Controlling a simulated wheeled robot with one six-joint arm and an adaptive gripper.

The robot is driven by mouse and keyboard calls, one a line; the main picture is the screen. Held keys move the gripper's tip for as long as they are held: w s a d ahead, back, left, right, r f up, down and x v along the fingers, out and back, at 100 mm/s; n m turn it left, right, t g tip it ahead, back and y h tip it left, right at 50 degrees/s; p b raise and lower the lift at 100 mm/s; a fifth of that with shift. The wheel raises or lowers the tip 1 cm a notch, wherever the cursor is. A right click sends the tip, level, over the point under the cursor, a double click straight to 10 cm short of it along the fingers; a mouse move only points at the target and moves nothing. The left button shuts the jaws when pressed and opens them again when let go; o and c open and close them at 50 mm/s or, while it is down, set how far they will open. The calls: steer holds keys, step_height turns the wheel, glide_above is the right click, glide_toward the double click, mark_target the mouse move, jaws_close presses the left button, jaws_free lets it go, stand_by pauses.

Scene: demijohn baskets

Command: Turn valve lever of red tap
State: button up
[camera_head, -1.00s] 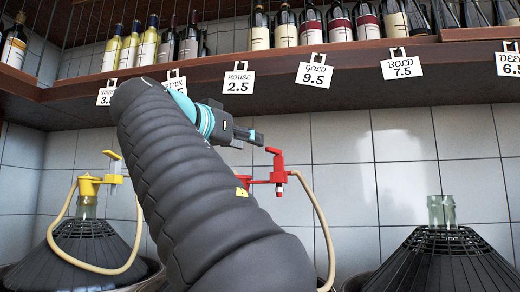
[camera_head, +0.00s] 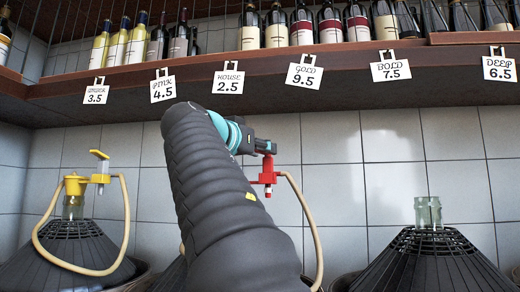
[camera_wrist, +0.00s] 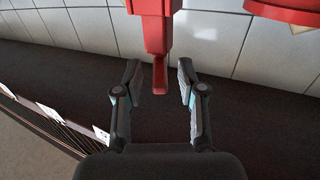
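The red tap (camera_head: 267,177) is on the tiled wall side, right of my arm, with a cream hose running from it. Its upper part is hidden by my gripper (camera_head: 268,147) in the head view. In the wrist view the red valve lever (camera_wrist: 160,75) points down the picture, its tip between my gripper's fingertips (camera_wrist: 159,72). The fingers are open, with a gap visible on both sides of the lever.
A yellow tap (camera_head: 75,187) with a hose stands on a basket-covered demijohn at left. Another demijohn (camera_head: 436,240) with a bare glass neck stands at right. A wooden shelf (camera_head: 330,82) with bottles and price tags (camera_head: 230,82) overhangs above my gripper.

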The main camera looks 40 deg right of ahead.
steer(key=shift+c, duration=0.2)
jaws_close()
steer(key=w+m+g+p, duration=0.1)
steer(key=m+g+p, duration=0.2)
steer(key=g, duration=0.1)
steer(key=w+m+g+p, duration=0.1)
steer(key=m+g+p, duration=0.2)
steer(key=g, duration=0.2)
steer(key=m+g+y+p, duration=0.1)
steer(key=m+g+p, duration=0.1)
steer(key=g+p, duration=0.1)
steer(key=shift+w+d+m+g, duration=0.1)
steer(key=shift+w+m+g, duration=0.3)
steer(key=shift+g, duration=0.3)
steer(key=shift+p, duration=0.3)
